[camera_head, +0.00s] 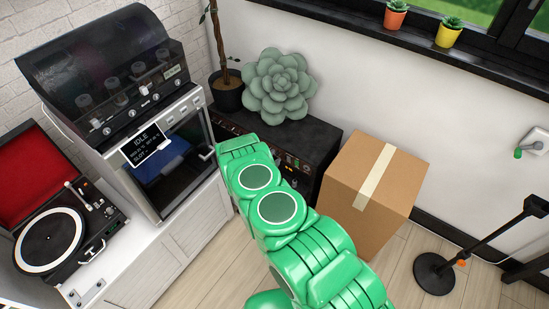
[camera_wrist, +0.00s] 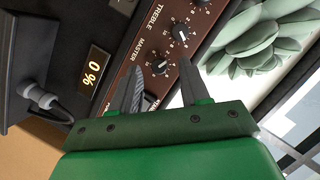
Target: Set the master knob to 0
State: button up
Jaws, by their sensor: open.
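In the wrist view, a brown control panel (camera_wrist: 125,62) carries a row of small dark knobs with white dial marks. The master knob (camera_wrist: 159,66) lies beside the MASTER label, between the tips of my gripper (camera_wrist: 161,66). My gripper is open, with one finger on each side of that knob. I cannot tell whether either finger touches it. The treble knob (camera_wrist: 180,33) is further up the row. An amber display (camera_wrist: 93,67) on the panel side appears to read 0 %. In the head view, the black amplifier (camera_head: 316,136) is partly hidden by my green arm, and my fingertips are hidden.
A printer cabinet (camera_head: 175,165) and a turntable (camera_head: 50,240) are at left. A black plug and cable (camera_wrist: 50,100) lie near the panel.

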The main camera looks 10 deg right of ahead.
jog(key=shift+w+d+f, duration=0.1)
jog(key=shift+w+d, duration=0.2)
jog(key=shift+w, duration=0.15)
jog(key=shift+c, duration=0.4)
grip_shut()
